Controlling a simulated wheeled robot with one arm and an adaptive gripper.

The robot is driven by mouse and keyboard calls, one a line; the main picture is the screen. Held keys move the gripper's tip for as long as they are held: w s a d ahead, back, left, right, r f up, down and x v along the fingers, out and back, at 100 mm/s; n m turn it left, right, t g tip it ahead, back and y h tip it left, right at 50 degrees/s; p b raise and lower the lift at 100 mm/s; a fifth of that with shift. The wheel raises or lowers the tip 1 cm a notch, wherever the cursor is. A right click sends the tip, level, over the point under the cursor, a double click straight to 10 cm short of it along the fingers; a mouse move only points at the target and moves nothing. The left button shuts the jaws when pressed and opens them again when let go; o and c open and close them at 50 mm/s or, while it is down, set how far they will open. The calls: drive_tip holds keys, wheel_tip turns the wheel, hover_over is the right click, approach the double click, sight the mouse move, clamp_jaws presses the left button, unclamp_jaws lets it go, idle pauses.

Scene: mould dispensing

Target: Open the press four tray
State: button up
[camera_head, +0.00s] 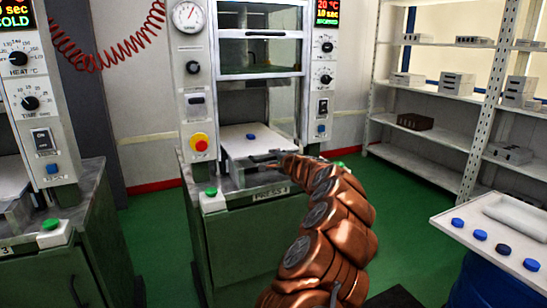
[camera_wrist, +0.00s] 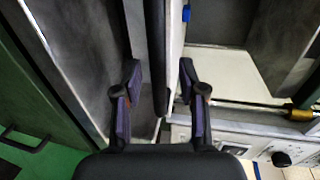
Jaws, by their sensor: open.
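Press four stands in the middle of the head view, with its label plate (camera_head: 270,193) on the front edge. In the head view my gripper (camera_head: 268,158) is at the tray's front edge, small and partly hidden by my arm. In the wrist view my gripper (camera_wrist: 160,72) is open. Its fingers lie on either side of a dark bar (camera_wrist: 157,35) along the tray front, with gaps showing. I cannot tell how far the tray is drawn out.
A green button box (camera_head: 212,200) sits at the press's front left. Another press (camera_head: 35,115) stands at far left. A shelf rack (camera_head: 440,120) is at back right. A white side tray (camera_head: 505,240) with several blue pieces stands at right. Green floor lies between.

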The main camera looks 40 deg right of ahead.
drive_tip(key=shift+w+d+f, duration=0.1)
drive_tip(key=shift+w, duration=0.4)
clamp_jaws()
idle(0.6)
